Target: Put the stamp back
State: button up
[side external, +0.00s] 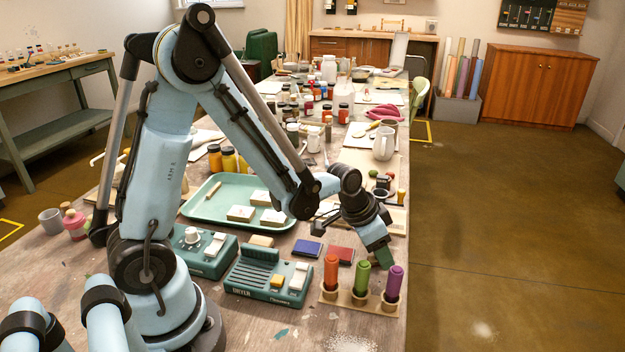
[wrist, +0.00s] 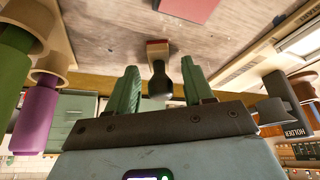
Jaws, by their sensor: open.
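A stamp with a dark rounded handle and a pale, red-edged base (wrist: 158,68) shows in the wrist view. Its base seems to meet the wooden table, and its handle points towards my gripper. My gripper (wrist: 160,88) is open, with one green finger on each side of the handle in that view; I cannot tell whether they touch it. In the side view my gripper (side external: 383,258) hangs low, just behind the coloured tubes, and the stamp cannot be made out there. A part marked HOLDER (wrist: 290,103) shows at the right of the wrist view.
Orange (side external: 331,271), green (side external: 363,278) and purple (side external: 394,284) tubes stand in a wooden rack (side external: 358,299) close to my gripper. A blue pad (side external: 307,248) and a red pad (side external: 341,255) lie to its left. A teal device (side external: 265,285) stands further left. The table's right edge is near.

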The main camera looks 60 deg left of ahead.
jog(key=shift+r, duration=0.15)
jog(key=s+a+r+n+t+y, duration=0.1)
jog(key=s+r+n+t, duration=0.1)
jog(key=s+r, duration=0.9)
jog(key=shift+s+r+n+y, duration=0.3)
jog(key=shift+r+n, duration=0.2)
jog(key=shift+r, duration=0.35)
